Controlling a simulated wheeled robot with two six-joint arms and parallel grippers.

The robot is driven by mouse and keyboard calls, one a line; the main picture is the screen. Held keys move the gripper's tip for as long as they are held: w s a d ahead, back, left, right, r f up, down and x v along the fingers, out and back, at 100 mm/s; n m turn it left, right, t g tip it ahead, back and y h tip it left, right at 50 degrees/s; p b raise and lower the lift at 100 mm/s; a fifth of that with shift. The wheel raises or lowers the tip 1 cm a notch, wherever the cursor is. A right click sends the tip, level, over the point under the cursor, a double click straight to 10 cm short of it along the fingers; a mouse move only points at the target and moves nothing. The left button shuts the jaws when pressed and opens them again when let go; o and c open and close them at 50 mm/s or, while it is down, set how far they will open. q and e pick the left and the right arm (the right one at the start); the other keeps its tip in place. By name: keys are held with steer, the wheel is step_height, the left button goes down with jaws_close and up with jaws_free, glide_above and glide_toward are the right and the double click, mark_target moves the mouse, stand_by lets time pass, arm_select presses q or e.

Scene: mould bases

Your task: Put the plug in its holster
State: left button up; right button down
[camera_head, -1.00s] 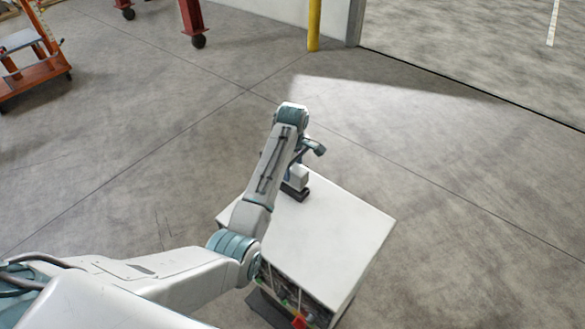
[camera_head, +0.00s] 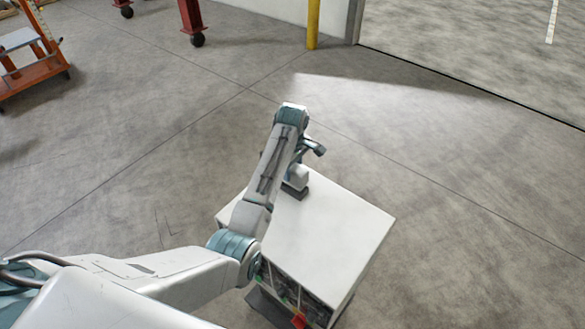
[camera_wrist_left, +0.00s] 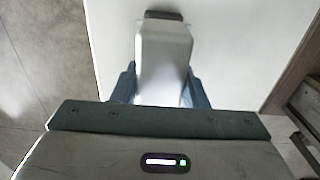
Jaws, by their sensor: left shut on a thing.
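The plug is a pale grey block (camera_wrist_left: 163,50) in the left wrist view. My left gripper (camera_wrist_left: 160,82) is shut on it, with a blue-grey finger on each side. In the head view the plug (camera_head: 299,176) shows below my wrist, near the far left corner of the white cabinet's top. A small dark piece (camera_head: 293,193), seemingly the holster, sits on that top right at the plug's lower end. It shows as a dark edge (camera_wrist_left: 164,15) beyond the plug in the wrist view. How deep the plug sits is hidden. My right gripper is out of view.
The white cabinet (camera_head: 335,232) has a bare top right of the plug. Its front carries a red part (camera_head: 299,320) and dark panels. An orange cart (camera_head: 38,80), a red wheeled stand (camera_head: 192,18) and a yellow post (camera_head: 313,24) stand far back. Floor around is clear.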

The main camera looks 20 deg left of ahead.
arm_select(q)
steer(key=shift+f, duration=0.25)
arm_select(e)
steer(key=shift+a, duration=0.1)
arm_select(q)
steer(key=shift+f, duration=0.3)
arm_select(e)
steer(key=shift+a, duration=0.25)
arm_select(q)
steer(key=shift+f, duration=0.15)
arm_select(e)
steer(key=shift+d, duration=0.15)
arm_select(q)
steer(key=shift+f, duration=0.35)
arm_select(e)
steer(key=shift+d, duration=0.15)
arm_select(q)
steer(key=shift+f, duration=0.25)
steer(key=o, duration=1.4)
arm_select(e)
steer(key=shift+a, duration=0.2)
